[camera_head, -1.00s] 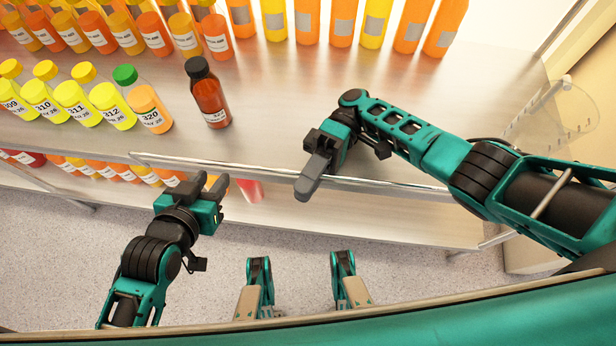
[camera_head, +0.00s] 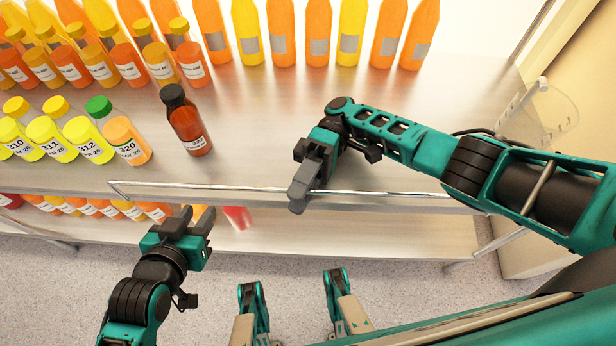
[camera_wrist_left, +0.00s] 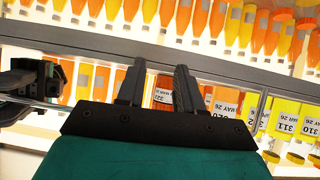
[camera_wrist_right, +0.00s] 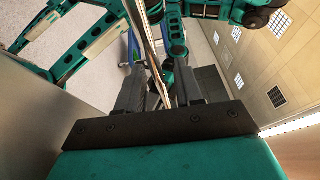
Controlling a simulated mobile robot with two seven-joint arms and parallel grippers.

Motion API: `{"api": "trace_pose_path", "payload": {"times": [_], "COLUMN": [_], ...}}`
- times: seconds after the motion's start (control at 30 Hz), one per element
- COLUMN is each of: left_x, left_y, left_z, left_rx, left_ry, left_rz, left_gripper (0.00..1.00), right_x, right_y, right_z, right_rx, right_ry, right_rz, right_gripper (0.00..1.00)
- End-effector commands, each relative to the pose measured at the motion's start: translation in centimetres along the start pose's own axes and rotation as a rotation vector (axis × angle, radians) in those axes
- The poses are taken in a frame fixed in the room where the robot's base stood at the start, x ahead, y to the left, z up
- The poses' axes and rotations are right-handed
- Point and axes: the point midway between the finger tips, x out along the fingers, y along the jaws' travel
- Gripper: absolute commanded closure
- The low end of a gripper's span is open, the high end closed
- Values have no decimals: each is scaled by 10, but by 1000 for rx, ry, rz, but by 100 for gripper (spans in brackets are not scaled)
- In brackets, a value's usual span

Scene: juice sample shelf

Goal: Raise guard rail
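The guard rail (camera_head: 225,187) is a thin shiny metal bar along the front edge of the shelf, low against the board, with a bent left end that also shows in the left wrist view (camera_wrist_left: 263,108). My right gripper (camera_head: 298,188) is at the rail's middle. In the right wrist view the rail (camera_wrist_right: 150,45) runs between its fingers (camera_wrist_right: 160,92), which look apart; contact is unclear. My left gripper (camera_head: 197,214) is open and empty just in front of the shelf edge, below the rail's left part, with its fingers apart in the left wrist view (camera_wrist_left: 158,85).
A dark-capped red-brown bottle (camera_head: 187,122) stands alone behind the rail. Yellow and orange bottles (camera_head: 52,142) fill the shelf's left, and tall bottles (camera_head: 318,35) line its back. A lower shelf (camera_head: 370,232) holds more bottles at left. The upper shelf's middle is clear.

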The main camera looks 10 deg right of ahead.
Motion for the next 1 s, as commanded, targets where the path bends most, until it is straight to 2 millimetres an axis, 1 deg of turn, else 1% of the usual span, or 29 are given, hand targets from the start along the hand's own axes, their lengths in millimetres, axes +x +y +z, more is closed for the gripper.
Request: {"api": "trace_pose_path", "payload": {"times": [0.03,0.17,0.3,0.43,0.53,0.7,1.0], "left_x": [8,18,25,28,28,27,27], "left_y": [0,0,1,2,2,3,3], "left_z": [12,26,37,38,35,28,29], "left_rx": [-2,-6,-7,-7,-7,-5,-5], "left_ry": [1,1,-6,-8,-2,12,9], "left_rz": [0,0,3,7,9,10,11], "left_gripper": [64,64,64,64,64,64,64], "right_x": [-10,-27,-39,-45,-48,-48,-48], "right_y": [8,7,6,3,1,0,0], "right_z": [0,0,0,0,0,0,0], "right_rx": [0,1,-1,-1,-1,0,0], "right_ry": [-1,1,-1,-1,0,0,0], "right_rz": [7,6,4,2,0,0,-1], "right_gripper": [64,64,64,64,64,64,64]}}
